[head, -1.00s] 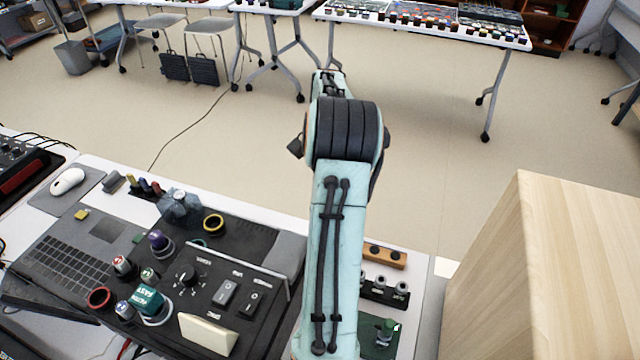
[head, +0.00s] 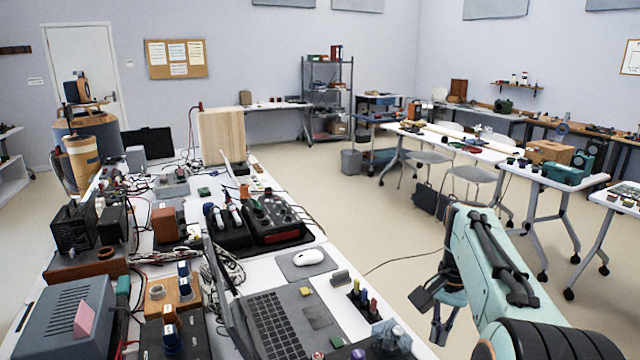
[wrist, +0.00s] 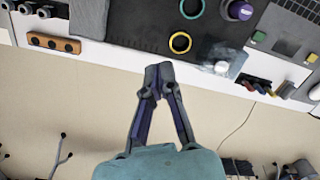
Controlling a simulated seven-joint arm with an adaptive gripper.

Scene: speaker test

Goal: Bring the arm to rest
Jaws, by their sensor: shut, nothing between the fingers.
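My gripper (head: 440,328) hangs at the end of my pale green arm, at the lower right of the head view. It points down past the right edge of the white workbench, with floor behind it. In the wrist view my gripper (wrist: 158,72) has its dark fingers together at the tips, with nothing between them. The tips overlap the edge of the bench in that picture; I cannot tell their height above it.
The bench holds a laptop (head: 275,325), a white mouse (head: 308,258), a mixer (head: 275,222) and a wooden speaker box (head: 222,135). A yellow ring (wrist: 180,42) and a wooden block (wrist: 53,43) lie near the bench edge. Floor (head: 385,285) is open beside it.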

